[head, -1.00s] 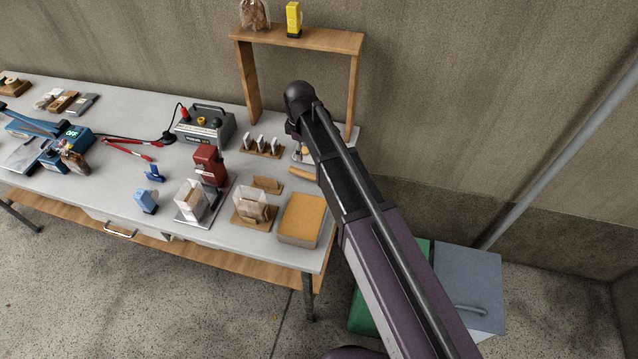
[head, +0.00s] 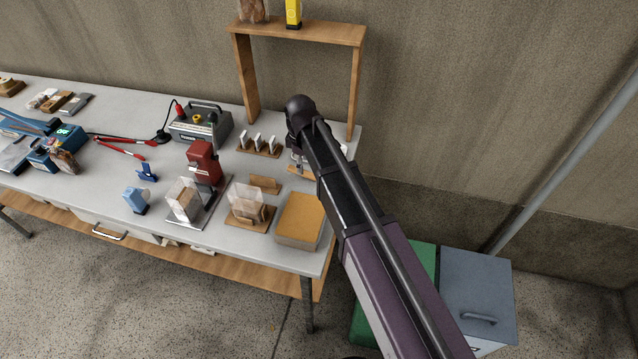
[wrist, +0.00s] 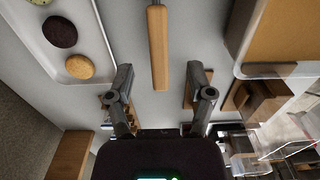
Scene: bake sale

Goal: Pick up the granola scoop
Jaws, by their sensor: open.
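A wooden handle (wrist: 158,45), which looks like that of the granola scoop, lies on the pale table in the wrist view. Its grey far end runs off the top edge, so the scoop's head is out of view. My gripper (wrist: 160,74) is open and empty, one finger on each side of the handle's line, with its near end between the fingertips. I cannot tell the height gap between them. In the head view my gripper (head: 300,160) is above the table's right end, and the arm hides much of that area.
A bin with an orange-brown top (head: 299,220) stands at the table's front right corner. A pale tray with several cookies (wrist: 80,67) lies left of the handle in the wrist view. A wooden shelf (head: 300,33) rises behind. Clear bins and a red device (head: 204,162) stand to the left.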

